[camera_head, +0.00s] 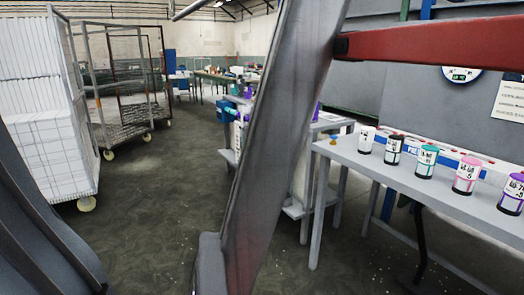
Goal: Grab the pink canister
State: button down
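The pink canister (466,176) stands upright on a grey table (395,178) at the right. It has a pink lid and base and a white label with dark marks. It is in a row, between a teal canister (426,160) on its left and a purple canister (511,196) on its right, with gaps between them. Nothing covers it in this view. My gripper is not in view, and nothing is seen touching the pink canister.
A white canister (367,140) and a dark-lidded canister (394,149) stand further left on the table. A large grey diagonal beam (285,120) blocks the middle view. A red bar (430,42) crosses upper right. Wheeled cage carts (120,105) stand left; floor (165,180) between is clear.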

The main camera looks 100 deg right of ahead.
aim_at(469, 169)
jog(key=z, duration=5.15)
